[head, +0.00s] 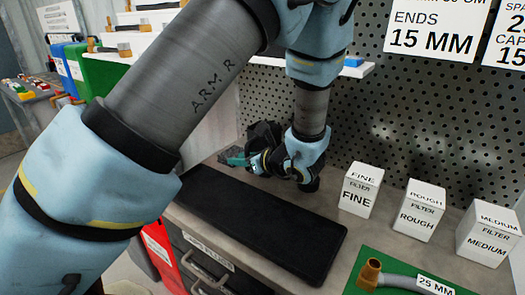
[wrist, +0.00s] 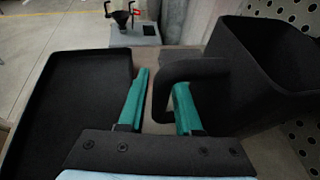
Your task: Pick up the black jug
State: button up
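The black jug (wrist: 262,70) stands at the right in the wrist view, with its handle (wrist: 192,68) reaching left towards my fingers. My gripper (wrist: 162,80) has two teal fingers, apart and open. The handle's outer bar lies between them, with the right finger inside the loop and a gap at the left finger. I cannot tell whether the right finger touches the handle. In the head view my gripper (head: 238,158) is low over the back of the bench, and the jug (head: 264,132) is mostly hidden behind it and my wrist.
A black tray (head: 255,225) lies on the bench (head: 345,232) in front of the gripper. White filter boxes marked fine (head: 360,190), rough (head: 419,210) and medium (head: 489,235) stand at the right. A perforated panel (head: 400,120) rises behind. A hose (head: 395,280) lies on a green mat.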

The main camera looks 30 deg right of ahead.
grip_shut()
dwell(1.4)
